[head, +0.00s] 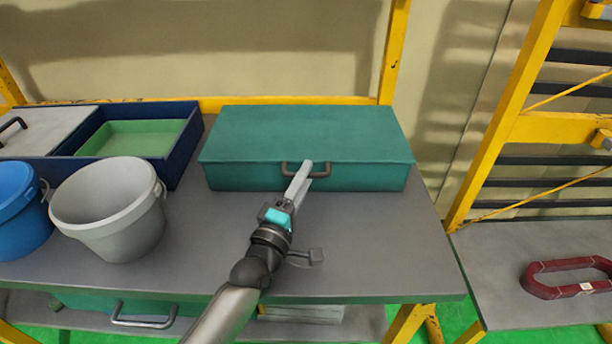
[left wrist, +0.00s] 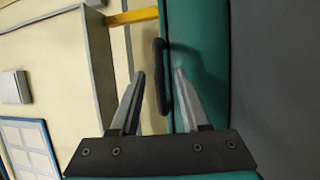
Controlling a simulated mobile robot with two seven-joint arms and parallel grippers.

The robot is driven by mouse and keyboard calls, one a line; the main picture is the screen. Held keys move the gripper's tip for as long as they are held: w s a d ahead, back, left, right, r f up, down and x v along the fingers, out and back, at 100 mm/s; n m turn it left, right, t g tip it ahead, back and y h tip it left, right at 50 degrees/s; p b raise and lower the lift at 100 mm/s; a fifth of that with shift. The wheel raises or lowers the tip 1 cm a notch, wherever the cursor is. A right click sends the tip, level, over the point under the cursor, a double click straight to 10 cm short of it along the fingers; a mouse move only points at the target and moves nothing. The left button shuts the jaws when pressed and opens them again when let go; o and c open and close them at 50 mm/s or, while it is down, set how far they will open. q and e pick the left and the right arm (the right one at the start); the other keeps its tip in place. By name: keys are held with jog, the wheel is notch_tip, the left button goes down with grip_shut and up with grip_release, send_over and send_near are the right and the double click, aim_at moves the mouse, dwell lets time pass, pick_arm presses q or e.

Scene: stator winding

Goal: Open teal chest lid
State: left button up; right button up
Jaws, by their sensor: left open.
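The teal chest (head: 310,140) stands on the grey shelf with its lid shut. Its dark handle (head: 291,172) is on the front face, near the lid's front edge. My left gripper (head: 305,168) reaches up to the front of the chest and its fingertips overlap the handle in the head view. In the left wrist view the gripper (left wrist: 158,75) is open, with the dark handle (left wrist: 161,75) between the lines of its two fingers. I cannot tell whether a finger touches the chest or handle. My right gripper is in neither view.
A grey bucket (head: 108,218) and a blue bucket (head: 20,225) stand left on the shelf (head: 370,245). Behind them is an open dark blue box (head: 185,150) with a green inside. A yellow post (head: 395,50) rises behind the chest. A dark red stator-like ring (head: 540,282) lies on the right bench.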

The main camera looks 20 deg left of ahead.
pick_arm(q)
jog(key=shift+w+d+r, duration=0.1)
jog(key=shift+w, duration=0.5)
jog(key=shift+c, duration=0.3)
grip_shut()
dwell(0.8)
